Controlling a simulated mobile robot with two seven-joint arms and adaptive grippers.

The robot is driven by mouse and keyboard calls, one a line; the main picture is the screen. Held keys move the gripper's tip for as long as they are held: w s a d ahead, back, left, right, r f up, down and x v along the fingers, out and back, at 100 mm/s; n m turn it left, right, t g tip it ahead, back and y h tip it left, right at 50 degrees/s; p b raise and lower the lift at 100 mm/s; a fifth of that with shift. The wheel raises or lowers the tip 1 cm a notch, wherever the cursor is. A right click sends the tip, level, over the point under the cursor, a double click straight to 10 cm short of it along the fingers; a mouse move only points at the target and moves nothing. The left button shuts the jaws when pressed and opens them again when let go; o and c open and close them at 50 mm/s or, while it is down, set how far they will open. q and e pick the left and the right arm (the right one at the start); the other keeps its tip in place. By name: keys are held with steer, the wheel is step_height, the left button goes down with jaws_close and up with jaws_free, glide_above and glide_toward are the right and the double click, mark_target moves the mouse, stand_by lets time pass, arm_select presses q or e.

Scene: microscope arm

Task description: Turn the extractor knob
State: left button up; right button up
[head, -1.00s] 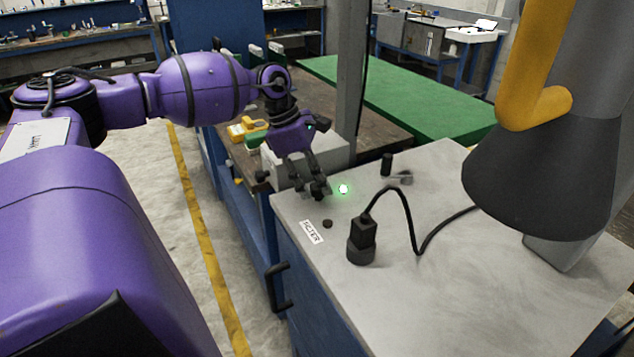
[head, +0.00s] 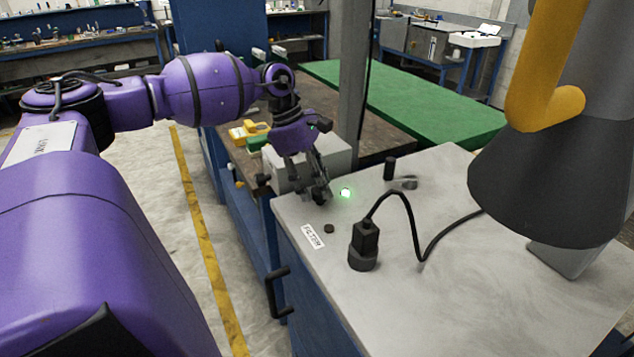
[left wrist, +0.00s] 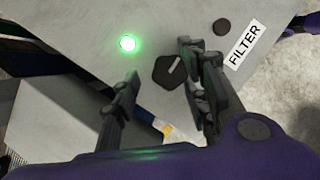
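The extractor knob (left wrist: 168,70) is dark with a pale pointer line, on the grey bench top (left wrist: 65,55) in the left wrist view. My left gripper (left wrist: 160,68) is open, with one finger on each side of the knob. The right finger in that view is close to the knob and the left finger is apart from it; contact is unclear. In the head view my left gripper (head: 318,196) is low at the bench's left corner and hides the knob. A lit green lamp (head: 345,193) is beside it. My right gripper is not in view.
A small dark button (head: 328,229) sits by the FILTER label (head: 313,237). A black plug (head: 363,246) with a cable stands nearby, and a short black post (head: 390,168) behind. The dark extractor hood (head: 545,180) hangs at right. A grey box (head: 335,158) stands behind the gripper.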

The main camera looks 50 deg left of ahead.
arm_select(q)
steer(key=shift+s+d+f, duration=0.1)
steer(key=shift+s+d, duration=0.05)
steer(key=shift+d, duration=0.05)
steer(key=v, duration=1.2)
stand_by(0.6)
